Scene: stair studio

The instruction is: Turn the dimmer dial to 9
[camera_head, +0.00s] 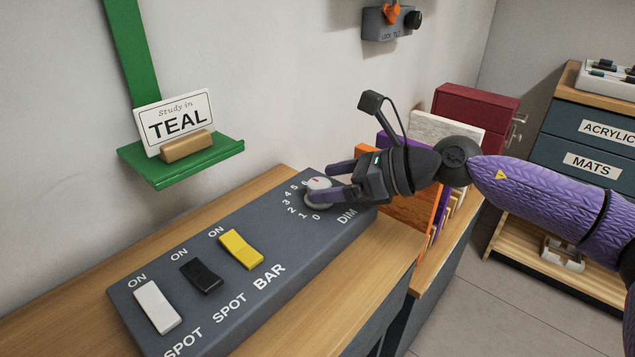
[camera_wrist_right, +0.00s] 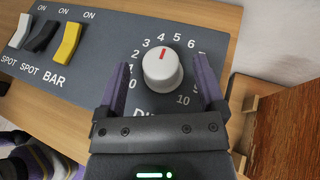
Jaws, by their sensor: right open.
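The dimmer dial (camera_head: 319,184) is a round white knob with a red pointer line on the grey control panel (camera_head: 290,262). In the right wrist view the dial (camera_wrist_right: 163,72) has its red line pointing up, toward the 4 and 5 of the printed scale. My right gripper (camera_head: 329,182) is open, with its purple fingers around the dial. In the right wrist view, a gap shows between the knob and each finger of the gripper (camera_wrist_right: 164,84). The fingers cover parts of the scale; the 10 shows below the knob.
White (camera_head: 158,306), black (camera_head: 201,276) and yellow (camera_head: 241,249) rocker switches sit on the same panel. A green shelf (camera_head: 180,165) with a TEAL sign is on the wall above. Upright boards (camera_head: 408,212) in a rack stand close under my right wrist.

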